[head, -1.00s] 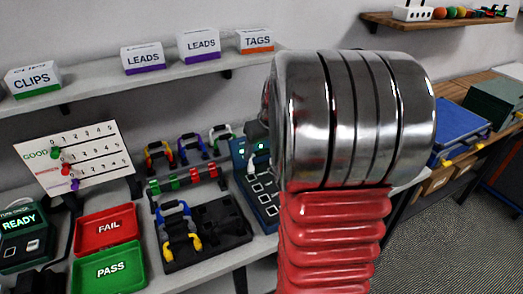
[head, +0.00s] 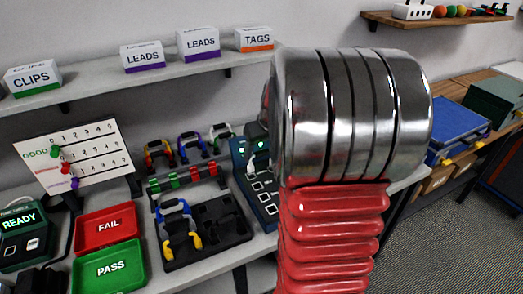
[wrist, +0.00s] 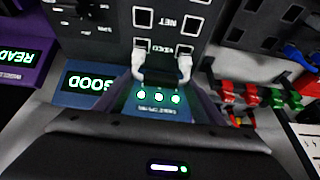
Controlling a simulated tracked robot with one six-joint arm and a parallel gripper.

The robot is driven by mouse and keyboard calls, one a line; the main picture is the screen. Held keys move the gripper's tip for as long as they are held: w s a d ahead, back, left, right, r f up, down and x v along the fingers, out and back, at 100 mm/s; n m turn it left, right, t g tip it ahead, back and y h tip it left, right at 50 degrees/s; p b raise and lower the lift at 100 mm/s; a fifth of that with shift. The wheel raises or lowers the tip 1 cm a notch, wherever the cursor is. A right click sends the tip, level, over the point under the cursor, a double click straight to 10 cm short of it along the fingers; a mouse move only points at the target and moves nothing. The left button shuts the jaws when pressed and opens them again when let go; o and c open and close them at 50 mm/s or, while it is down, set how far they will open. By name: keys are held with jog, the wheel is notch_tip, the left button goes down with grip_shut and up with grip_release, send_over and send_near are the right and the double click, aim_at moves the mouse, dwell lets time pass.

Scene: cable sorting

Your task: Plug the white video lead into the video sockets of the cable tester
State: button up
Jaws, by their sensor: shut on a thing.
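The white video lead (wrist: 184,66), with two white plug ends and a dark middle, is at the cable tester (wrist: 118,28) in the wrist view. Its two ends meet the sockets marked VIDEO; how deep they sit, I cannot tell. My gripper (wrist: 160,80) is shut on the lead's middle, its dark body filling the bottom of the wrist view. The tester's screen (wrist: 90,83) reads GOOD, and three lights beside it glow green. In the head view the tester (head: 262,190) stands right of the dark rack, partly hidden by my arm, which also hides my gripper.
A dark rack (head: 225,232) holds a blue-and-yellow lead (head: 180,225). Several other leads stand behind it. Red FAIL (head: 105,228) and green PASS (head: 110,268) trays lie at the left, beside a tester reading READY (head: 20,220). A shelf (head: 100,82) with boxes hangs above.

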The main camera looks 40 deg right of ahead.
jog(key=shift+f, duration=0.45)
dwell(1.0)
jog(key=o, duration=1.1)
jog(key=shift+o, duration=0.8)
jog(key=shift+o, duration=1.4)
jog(key=shift+r, duration=4.05)
